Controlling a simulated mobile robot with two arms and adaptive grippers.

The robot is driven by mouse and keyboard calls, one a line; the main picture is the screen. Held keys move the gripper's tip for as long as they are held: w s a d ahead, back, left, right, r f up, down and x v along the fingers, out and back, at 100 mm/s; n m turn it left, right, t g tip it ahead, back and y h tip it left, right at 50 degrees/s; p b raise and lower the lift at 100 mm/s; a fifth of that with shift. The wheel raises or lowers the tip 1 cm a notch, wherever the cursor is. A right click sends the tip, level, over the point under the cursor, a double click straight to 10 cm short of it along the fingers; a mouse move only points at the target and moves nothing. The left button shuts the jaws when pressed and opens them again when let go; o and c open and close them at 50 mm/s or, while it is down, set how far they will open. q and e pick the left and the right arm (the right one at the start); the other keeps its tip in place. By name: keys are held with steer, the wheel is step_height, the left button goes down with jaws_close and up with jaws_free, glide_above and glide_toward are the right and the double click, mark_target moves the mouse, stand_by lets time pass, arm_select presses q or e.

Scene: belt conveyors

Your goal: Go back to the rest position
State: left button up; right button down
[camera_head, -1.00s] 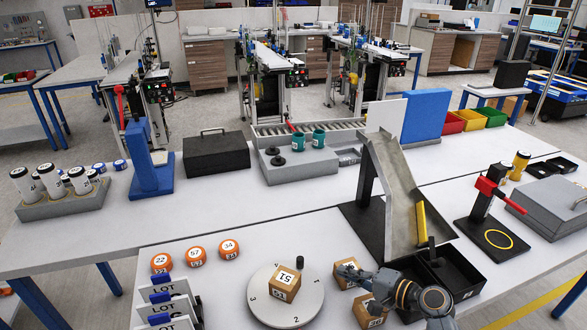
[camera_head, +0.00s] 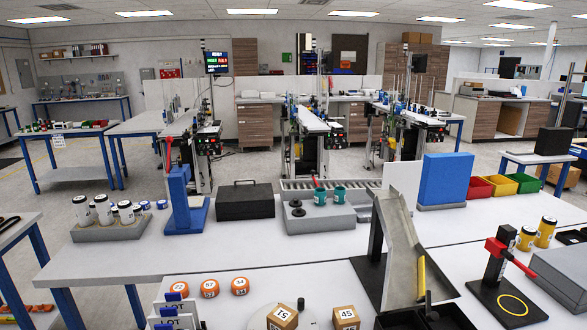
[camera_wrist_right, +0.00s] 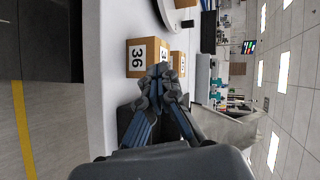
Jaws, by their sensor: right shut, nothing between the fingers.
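My right gripper (camera_wrist_right: 160,75) shows in the right wrist view with its fingers together and nothing between them. A cardboard box marked 36 (camera_wrist_right: 139,56) sits on the white table just beyond the fingertips, and a second box (camera_wrist_right: 177,64) stands behind it. I cannot tell the exact gap to the boxes. In the head view neither gripper shows. A box marked 51 (camera_head: 282,317) is on the turntable (camera_head: 258,318) and a box marked 45 (camera_head: 346,319) stands beside it, both at the bottom edge.
A metal chute (camera_head: 402,245) slopes down to a black bin (camera_head: 440,318). A red-and-black press-like stand (camera_head: 497,265) is on the right. Orange pucks (camera_head: 209,289) and LOT cards (camera_head: 174,311) are at front left.

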steer(key=s+a+f+n+g+h, duration=0.2)
steer(key=s+f+n, duration=0.15)
steer(key=s, duration=0.35)
steer(key=s+a+f+n+g+h, duration=0.2)
steer(key=s+f+n+g, duration=0.15)
steer(key=s, duration=0.45)
steer(key=s+d+r+n+g+h, duration=0.1)
steer(key=s+r+n+h, duration=0.1)
steer(key=s, duration=0.4)
steer(key=s+d+r+n+h, duration=0.1)
steer(key=s+d+n+h, duration=0.15)
steer(key=s, duration=0.35)
step_height(320, 180, down, 31)
steer(key=s+g+b, duration=0.2)
steer(key=b, duration=0.2)
arm_select(q)
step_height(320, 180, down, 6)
steer(key=b, duration=0.2)
arm_select(e)
steer(key=s+d+f, duration=0.2)
steer(key=s+f, duration=1.4)
steer(key=f, duration=0.1)
steer(key=shift+s+d+g, duration=0.15)
steer(key=shift+s+g, duration=0.05)
steer(key=shift+g, duration=0.15)
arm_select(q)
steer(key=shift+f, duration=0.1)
arm_select(e)
steer(key=shift+h, duration=0.25)
